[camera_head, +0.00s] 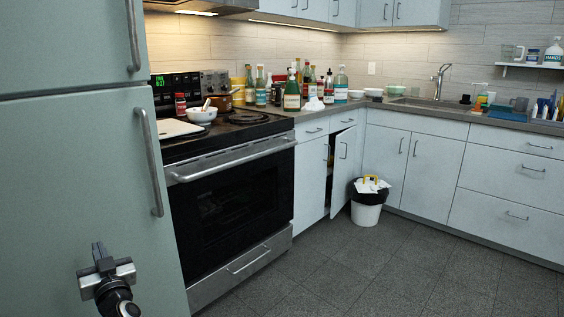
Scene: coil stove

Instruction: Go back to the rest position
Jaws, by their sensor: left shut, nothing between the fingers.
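My left gripper (105,268) shows at the lower left, in front of the pale green fridge (75,180). It is shut and empty, and apart from the stove. The coil stove (235,190) stands right of the fridge with its oven door closed. A white bowl (202,115) with a utensil in it, a white board (175,129) and a brown pot (220,101) are on the stove top. My right gripper is not in view.
A cabinet door (343,172) right of the stove stands ajar. A white bin (366,208) with a black liner stands on the floor by the corner. Many bottles (292,96) crowd the counter. The grey floor (400,275) in front is clear.

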